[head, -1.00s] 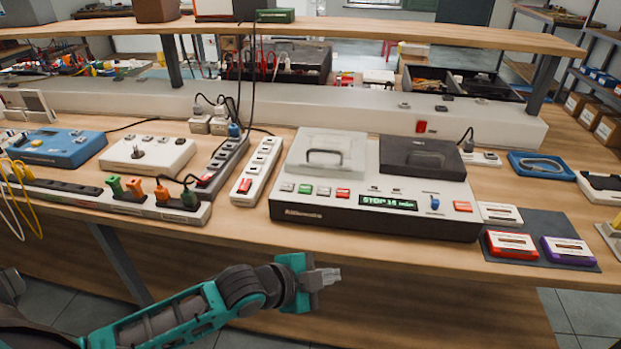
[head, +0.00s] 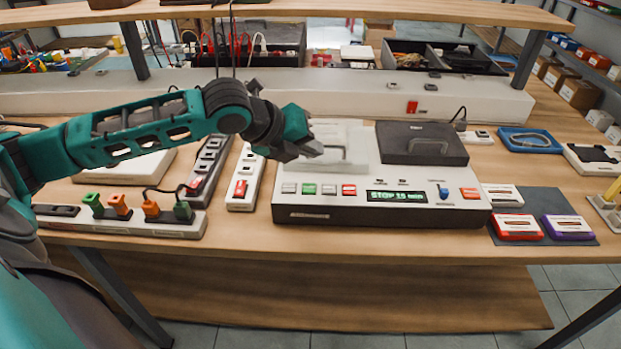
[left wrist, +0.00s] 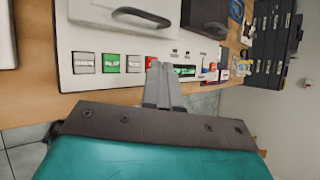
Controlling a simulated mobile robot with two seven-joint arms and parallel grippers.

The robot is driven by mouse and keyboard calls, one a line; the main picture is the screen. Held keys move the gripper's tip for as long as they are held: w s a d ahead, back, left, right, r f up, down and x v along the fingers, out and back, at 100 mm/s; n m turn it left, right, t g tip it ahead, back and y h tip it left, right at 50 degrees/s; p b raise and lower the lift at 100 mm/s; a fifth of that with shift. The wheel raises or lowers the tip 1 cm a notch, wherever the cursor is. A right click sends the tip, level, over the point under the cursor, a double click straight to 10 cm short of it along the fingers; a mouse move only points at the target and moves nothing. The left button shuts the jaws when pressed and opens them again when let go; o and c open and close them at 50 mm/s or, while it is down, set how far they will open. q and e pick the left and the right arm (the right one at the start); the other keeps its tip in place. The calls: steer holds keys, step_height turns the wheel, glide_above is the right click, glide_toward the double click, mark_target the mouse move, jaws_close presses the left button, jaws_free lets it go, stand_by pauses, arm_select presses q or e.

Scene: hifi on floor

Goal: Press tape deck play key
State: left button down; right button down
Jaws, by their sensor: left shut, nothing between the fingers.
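The tape deck (head: 300,215) is a white and black unit on the workbench, with a clear lid, a dark lid and a lit green display (head: 396,196). A row of keys runs along its front: grey, green (head: 309,189), white and red (head: 348,190). My left gripper (head: 316,150) is shut and empty, above the clear lid's left part in the head view and apart from the keys. In the left wrist view the green key (left wrist: 110,62) shows left of the closed fingers (left wrist: 160,75). My right gripper is out of view.
A white power strip (head: 243,180) lies just left of the deck. Another strip with green and orange plugs (head: 120,220) is farther left. Cassettes (head: 518,227) lie on a dark mat at right. An upper shelf (head: 330,12) runs across the back.

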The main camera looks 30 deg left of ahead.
mark_target(305, 189)
arm_select(q)
steer(key=shift+w+a+r+m, duration=0.15)
steer(key=shift+a+r+m, duration=0.45)
steer(key=shift+a+r, duration=0.25)
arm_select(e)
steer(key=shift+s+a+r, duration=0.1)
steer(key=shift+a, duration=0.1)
arm_select(q)
steer(key=shift+d+f, duration=0.1)
